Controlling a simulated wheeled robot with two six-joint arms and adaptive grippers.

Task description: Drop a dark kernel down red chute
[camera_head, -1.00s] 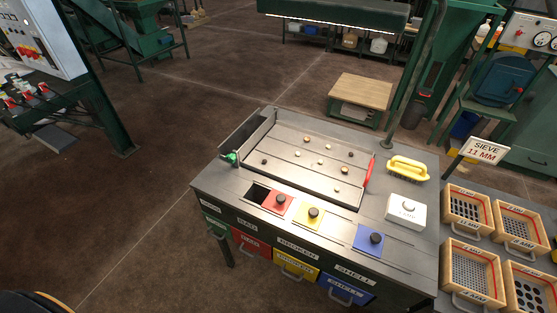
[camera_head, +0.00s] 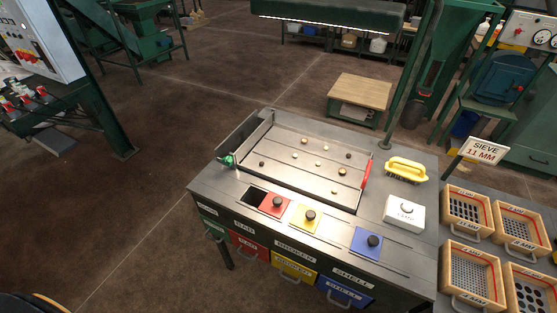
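The sorting table (camera_head: 410,253) has a shallow metal tray (camera_head: 283,143) with several pale, brown and dark kernels spread apart on it. One dark kernel (camera_head: 261,163) lies at the tray's left; another dark kernel (camera_head: 347,156) lies toward the right. Neither gripper is in view.
A yellow lid (camera_head: 309,217) and a blue lid (camera_head: 371,243) lie along the front edge. Sieve boxes (camera_head: 467,210) stand farther right.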

